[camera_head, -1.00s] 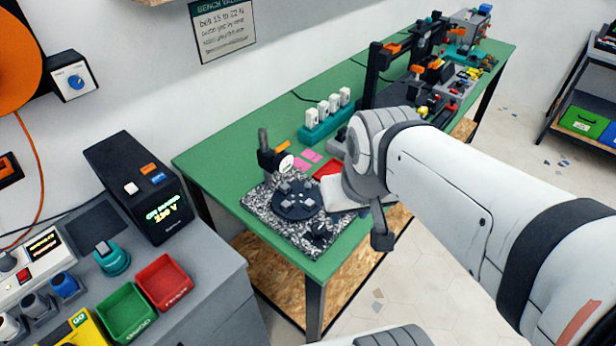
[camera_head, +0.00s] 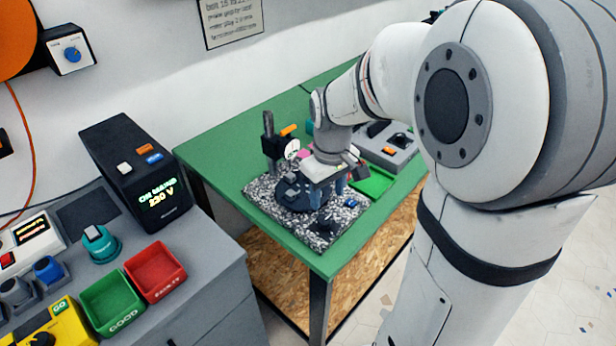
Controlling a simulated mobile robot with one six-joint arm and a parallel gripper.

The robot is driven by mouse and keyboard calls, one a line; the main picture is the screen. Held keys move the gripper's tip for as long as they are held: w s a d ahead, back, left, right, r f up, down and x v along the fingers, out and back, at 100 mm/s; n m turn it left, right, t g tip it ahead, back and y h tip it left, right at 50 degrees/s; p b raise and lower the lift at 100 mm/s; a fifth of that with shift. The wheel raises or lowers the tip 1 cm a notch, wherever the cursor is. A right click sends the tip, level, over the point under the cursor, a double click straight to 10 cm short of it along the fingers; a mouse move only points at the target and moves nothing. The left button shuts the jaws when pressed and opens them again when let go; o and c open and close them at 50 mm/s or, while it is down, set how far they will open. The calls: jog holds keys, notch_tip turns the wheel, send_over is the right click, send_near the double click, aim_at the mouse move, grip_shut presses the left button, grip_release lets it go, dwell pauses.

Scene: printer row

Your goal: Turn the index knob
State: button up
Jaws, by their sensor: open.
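A speckled granite plate (camera_head: 262,197) lies on the near end of the green bench. It carries a dark round turntable (camera_head: 290,196) and, at its near corner, a small black knob (camera_head: 322,230); which of these is the index knob is not labelled legibly. My gripper (camera_head: 327,190) points down over the right part of the turntable, with its fingers apart. It partly hides the turntable and what sits on it. I cannot tell whether the fingertips touch anything. The black knob is in front of the gripper and apart from it.
A dark post with a dial gauge (camera_head: 292,150) stands close behind the turntable. A small blue piece (camera_head: 351,203) lies on the plate's right side. A green tray (camera_head: 373,184) and a grey device (camera_head: 388,146) stand to the right.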

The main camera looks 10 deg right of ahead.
aim_at(325, 221)
jog(key=shift+w+f, duration=0.25)
jog(key=shift+f, duration=0.3)
jog(key=shift+w+f, duration=0.25)
jog(key=shift+f, duration=0.3)
notch_tip(325, 221, down, 7)
jog(key=shift+f, duration=0.15)
jog(key=shift+c, duration=0.5)
jog(key=c, duration=0.9)
